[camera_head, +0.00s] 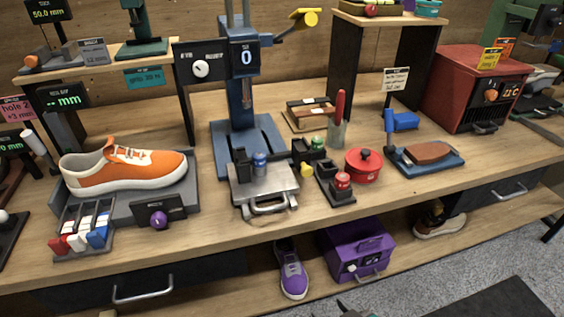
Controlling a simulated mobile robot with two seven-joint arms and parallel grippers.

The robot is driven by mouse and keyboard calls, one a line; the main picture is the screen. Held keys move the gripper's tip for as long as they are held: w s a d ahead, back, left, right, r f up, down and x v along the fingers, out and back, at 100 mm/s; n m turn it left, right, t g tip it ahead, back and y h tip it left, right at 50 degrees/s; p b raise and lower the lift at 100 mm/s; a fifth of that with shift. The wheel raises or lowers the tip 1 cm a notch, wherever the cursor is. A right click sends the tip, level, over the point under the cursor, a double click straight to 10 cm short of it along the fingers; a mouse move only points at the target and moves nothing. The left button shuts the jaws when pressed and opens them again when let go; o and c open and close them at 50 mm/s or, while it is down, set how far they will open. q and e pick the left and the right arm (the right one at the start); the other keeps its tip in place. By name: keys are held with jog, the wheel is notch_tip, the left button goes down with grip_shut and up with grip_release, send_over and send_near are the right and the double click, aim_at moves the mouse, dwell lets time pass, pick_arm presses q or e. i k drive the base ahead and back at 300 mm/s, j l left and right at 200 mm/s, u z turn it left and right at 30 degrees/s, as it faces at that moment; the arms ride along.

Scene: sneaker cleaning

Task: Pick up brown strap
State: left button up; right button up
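A flat brown piece (430,153), which looks like the brown strap, lies on a blue tray-like stand (449,165) at the right of the workbench. A blue block on an upright handle stands at the stand's left end. Other brown flat pieces (311,112) lie on a small rack behind the middle of the bench; I cannot tell whether one of them is a strap. Neither of my grippers can be made out. A small dark part at the bottom edge is too cut off to identify.
A red oven-like box (472,90) stands behind the stand to the right. A red pot (363,166) and a cup with a red-handled tool (338,128) are left of it. An orange sneaker (125,167) is at the left. The bench front before the stand is clear.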

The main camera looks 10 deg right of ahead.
aim_at(319, 112)
jog(key=k+l+u, duration=0.15)
jog(key=l+u, duration=0.2)
jog(key=k+l+u, duration=0.15)
jog(key=l+u, duration=0.2)
jog(key=k+l+u, duration=0.2)
jog(key=u, duration=0.15)
